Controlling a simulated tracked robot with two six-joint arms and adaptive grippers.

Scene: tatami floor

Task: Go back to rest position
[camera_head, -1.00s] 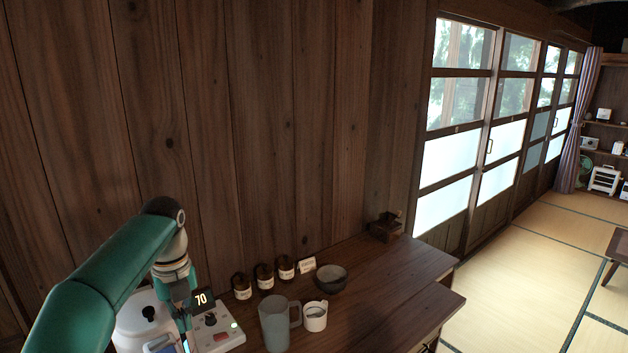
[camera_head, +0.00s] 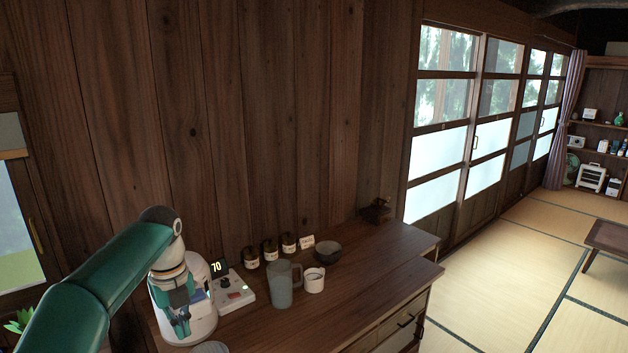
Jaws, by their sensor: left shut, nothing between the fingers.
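My left arm comes in from the lower left. Its gripper (camera_head: 181,326) points down in front of the white rounded appliance at the left end of the wooden counter. The fingers are shut with nothing between them. I cannot tell whether the gripper touches the appliance (camera_head: 204,318). My right gripper is not in view.
On the counter (camera_head: 345,300) stand a control box with a "70" display (camera_head: 233,291), a grey pitcher (camera_head: 280,287), a white cup (camera_head: 314,281), a dark bowl (camera_head: 328,252) and several dark jars (camera_head: 270,249). Tatami floor (camera_head: 500,275) lies open at right; a low table (camera_head: 608,240) stands there.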

